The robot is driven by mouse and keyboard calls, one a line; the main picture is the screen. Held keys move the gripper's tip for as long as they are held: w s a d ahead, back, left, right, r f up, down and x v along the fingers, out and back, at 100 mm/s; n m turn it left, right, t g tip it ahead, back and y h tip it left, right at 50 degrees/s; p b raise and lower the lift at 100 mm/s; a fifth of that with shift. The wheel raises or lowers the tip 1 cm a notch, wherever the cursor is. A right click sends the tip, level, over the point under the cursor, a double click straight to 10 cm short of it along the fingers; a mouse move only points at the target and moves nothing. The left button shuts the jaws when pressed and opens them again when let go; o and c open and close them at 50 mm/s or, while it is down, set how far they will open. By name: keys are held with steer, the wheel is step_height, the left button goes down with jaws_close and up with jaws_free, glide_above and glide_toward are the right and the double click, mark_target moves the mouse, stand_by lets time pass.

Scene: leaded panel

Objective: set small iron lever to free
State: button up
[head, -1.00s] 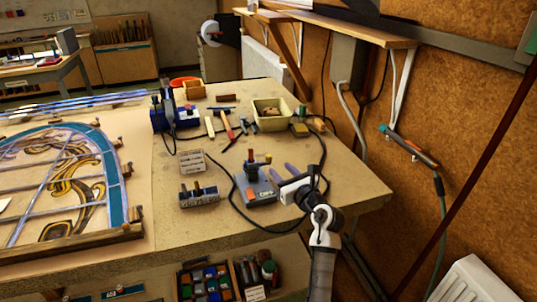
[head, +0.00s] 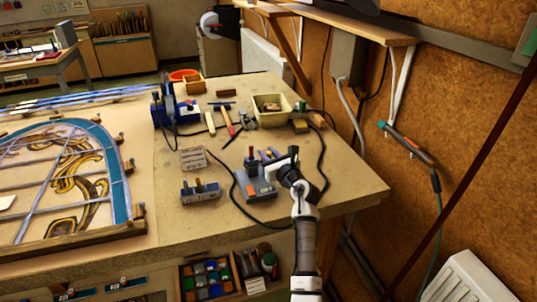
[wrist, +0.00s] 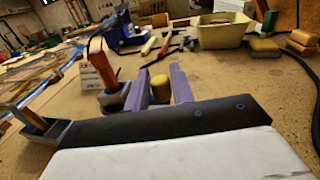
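A grey unit with a red-orange lever (head: 252,154) stands on the bench; this lever shows upright and slightly tilted in the wrist view (wrist: 98,62). A second grey box (head: 200,192) left of it carries short wooden-handled levers. I cannot read which lever is the small iron's. My gripper (head: 268,155) is just right of the red-orange lever. In the wrist view its two purple fingers (wrist: 159,85) are apart, with a short yellow knob (wrist: 159,90) showing between them. I cannot tell whether they touch it. The red-orange lever is outside the fingers, to the left.
A printed card (head: 193,158) stands behind the lever box. A cream tub (head: 268,110), tools and a black cable (head: 321,150) lie farther back and right. The leaded panel (head: 65,180) fills the bench's left side. The front right bench corner is clear.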

jaws_close()
steer(key=shift+f+b, duration=0.1)
steer(key=shift+b, duration=0.2)
